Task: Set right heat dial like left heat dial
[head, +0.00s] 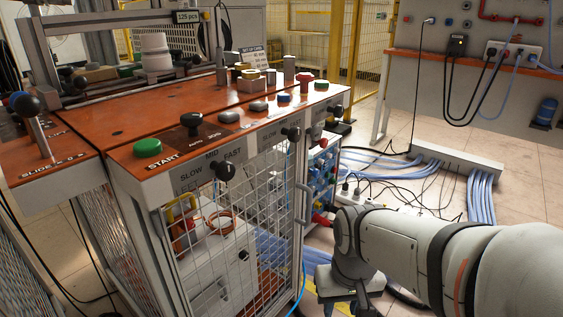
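Two black knobs stick out of the front edge of the orange-topped bench. One knob (224,170) is below a SLOW, MID, FAST label, and another knob (291,133) is farther right. A third black knob (191,122) stands on the bench top. No heat label is readable, so I cannot tell which knobs are the left and right heat dials, and their settings are too small to read. My gripper (350,293) hangs low at the bottom edge, right of the bench and apart from the knobs. Its fingertips are not clearly visible.
A green button (148,147), a red button (305,77) and a lever (37,127) are on the bench (120,130). A wire-mesh door (262,200) with a handle closes its front. Cables (460,180) cover the floor at right. A wall panel (420,80) stands behind.

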